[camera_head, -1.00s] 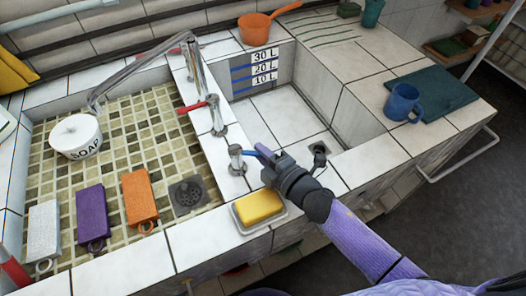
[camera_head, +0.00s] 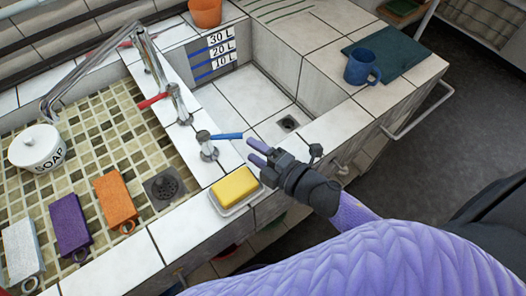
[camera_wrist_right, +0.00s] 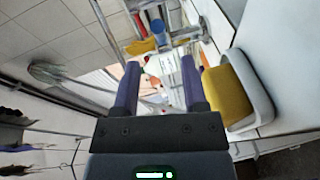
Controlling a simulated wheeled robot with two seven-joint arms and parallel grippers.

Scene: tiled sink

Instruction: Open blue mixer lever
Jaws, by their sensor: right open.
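The blue mixer lever (camera_head: 226,136) sits on a short chrome mixer body (camera_head: 207,148) on the tiled divider and points right toward the deep basin. My right gripper (camera_head: 256,152) is open, with its two purple fingers just right of and below the lever's tip, apart from it. In the right wrist view the fingers (camera_wrist_right: 158,80) are spread, and a small blue part (camera_wrist_right: 157,28) shows beyond them; I cannot tell if it is the lever. My left gripper is not in view.
A yellow soap bar (camera_head: 234,187) on a white dish lies close beside my right gripper. A red-lever tap (camera_head: 178,103) and a tall chrome spout (camera_head: 88,68) stand farther back. A blue mug (camera_head: 361,67) is on the right counter. The deep basin (camera_head: 250,100) is empty.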

